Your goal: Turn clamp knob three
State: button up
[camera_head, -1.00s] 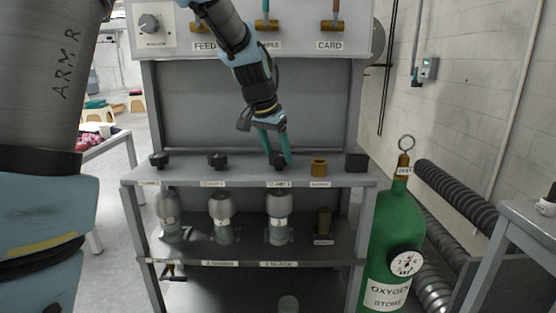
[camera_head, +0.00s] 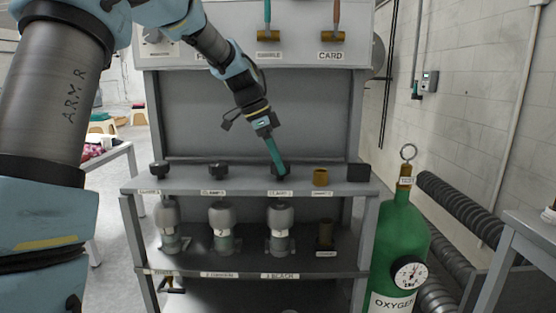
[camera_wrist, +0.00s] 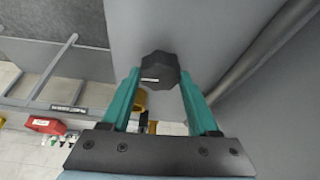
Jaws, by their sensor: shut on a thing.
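Clamp knob three is a dark, lobed knob (camera_head: 285,170) on the grey shelf, third from the left in the head view. It also shows in the wrist view as a black knob (camera_wrist: 159,70) with a small white mark. My gripper (camera_head: 276,166) comes down on it with teal fingers, which also show in the wrist view (camera_wrist: 160,88) on both sides of the knob. It is shut on the knob. In the head view the fingers hide part of the knob.
Two similar dark knobs (camera_head: 160,168) (camera_head: 218,170) stand to the left on the shelf (camera_head: 250,187). A brass cup (camera_head: 320,177) and a dark block (camera_head: 358,173) stand close to the right. A green oxygen cylinder (camera_head: 397,235) stands right of the bench.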

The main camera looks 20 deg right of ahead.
jog(key=shift+m, duration=0.6)
jog(key=o, duration=1.4)
jog(key=shift+w, duration=0.1)
jog(key=b+v, duration=0.1)
jog(key=v, duration=0.9)
jog(key=shift+w+r, duration=0.15)
jog(key=shift+r, duration=0.2)
